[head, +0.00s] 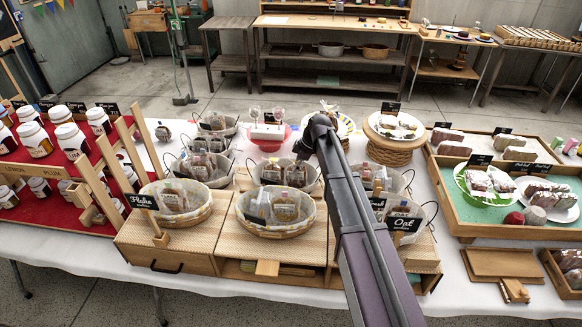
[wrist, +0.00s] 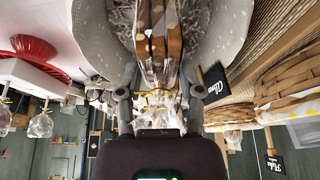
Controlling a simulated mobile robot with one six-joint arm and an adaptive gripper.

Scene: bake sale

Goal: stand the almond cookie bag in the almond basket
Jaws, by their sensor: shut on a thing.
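My gripper (wrist: 160,102) is shut on the gathered neck of a clear almond cookie bag (wrist: 160,45), which has a yellow tie and brown contents. The wrist view is upside down, and the bag hangs from the fingers against a pale speckled basket liner. I take this for the almond basket (wrist: 222,30); a black sign starting "Almo" (wrist: 213,82) is beside it. In the head view my gripper (head: 304,148) is over the right side of a lined basket in the middle row. The arm hides the held bag there. I cannot tell whether the bag touches the basket floor.
Lined baskets with bags stand close around, including the "Flake" basket (head: 208,206), a front middle one (head: 240,225) and the "Oat" one (head: 424,228). A green tray (head: 452,205) stands at right.

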